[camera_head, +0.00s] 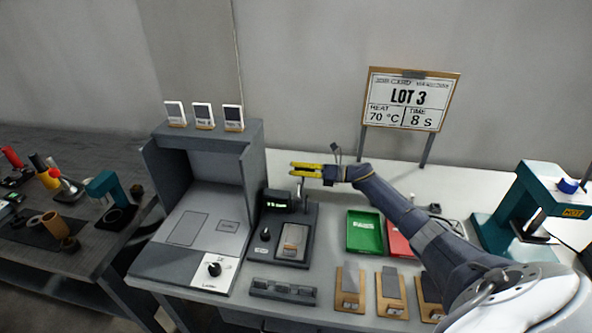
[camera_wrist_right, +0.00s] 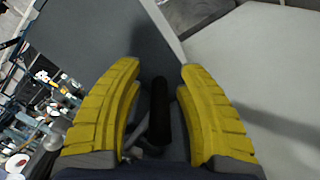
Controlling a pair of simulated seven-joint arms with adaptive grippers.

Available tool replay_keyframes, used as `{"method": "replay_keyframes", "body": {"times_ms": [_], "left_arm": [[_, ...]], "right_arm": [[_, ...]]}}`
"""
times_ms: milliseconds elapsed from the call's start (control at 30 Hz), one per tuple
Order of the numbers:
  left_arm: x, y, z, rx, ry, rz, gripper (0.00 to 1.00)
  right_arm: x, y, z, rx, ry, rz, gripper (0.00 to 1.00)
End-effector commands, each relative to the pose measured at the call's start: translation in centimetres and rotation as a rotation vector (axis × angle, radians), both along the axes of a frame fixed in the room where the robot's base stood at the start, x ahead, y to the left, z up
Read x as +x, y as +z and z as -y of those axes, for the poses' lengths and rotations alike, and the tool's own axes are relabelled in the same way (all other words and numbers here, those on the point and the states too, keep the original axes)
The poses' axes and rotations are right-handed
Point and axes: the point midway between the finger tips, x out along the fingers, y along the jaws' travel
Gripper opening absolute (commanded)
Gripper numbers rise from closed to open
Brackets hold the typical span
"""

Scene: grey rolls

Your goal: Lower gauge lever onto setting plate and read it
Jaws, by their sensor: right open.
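The gauge (camera_head: 267,234) is a dark unit with a lit green display (camera_head: 277,204), standing at the middle of the bench. A tan-edged plate with a grey face (camera_head: 293,242) lies on its base. A thin upright part, seemingly the gauge lever (camera_head: 300,192), rises behind it. My right gripper (camera_head: 306,170), with yellow fingers, is at the top of this part. In the right wrist view my open gripper (camera_wrist_right: 160,85) has a dark cylindrical handle (camera_wrist_right: 160,110) between its fingers, with visible gaps on both sides. My left gripper is not in view.
A grey booth (camera_head: 250,150) stands left of the gauge. A green tray (camera_head: 364,232) and a red tray (camera_head: 397,242) lie to the right, with several wooden holders (camera_head: 350,290) in front. A grey slotted rack (camera_head: 283,291) sits before the gauge. A teal press (camera_head: 525,215) stands far right.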

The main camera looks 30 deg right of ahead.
Motion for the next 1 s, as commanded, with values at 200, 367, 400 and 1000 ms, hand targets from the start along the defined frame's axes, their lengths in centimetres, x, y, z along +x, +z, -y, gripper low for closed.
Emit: {"method": "replay_keyframes", "body": {"times_ms": [200, 367, 400, 1000], "left_arm": [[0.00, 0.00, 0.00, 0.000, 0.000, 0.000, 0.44], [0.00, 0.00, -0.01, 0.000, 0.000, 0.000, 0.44], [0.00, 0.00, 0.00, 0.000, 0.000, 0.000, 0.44], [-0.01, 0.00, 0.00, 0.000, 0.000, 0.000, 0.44]], "right_arm": [[-0.02, -0.02, 0.01, 0.000, 0.000, 0.000, 0.19], [-0.02, -0.02, 0.01, 0.000, 0.000, 0.000, 0.00], [-0.02, -0.02, 0.01, 0.000, 0.000, 0.000, 0.00], [-0.11, 0.26, -0.02, -0.012, -0.001, 0.015, 0.00]]}}
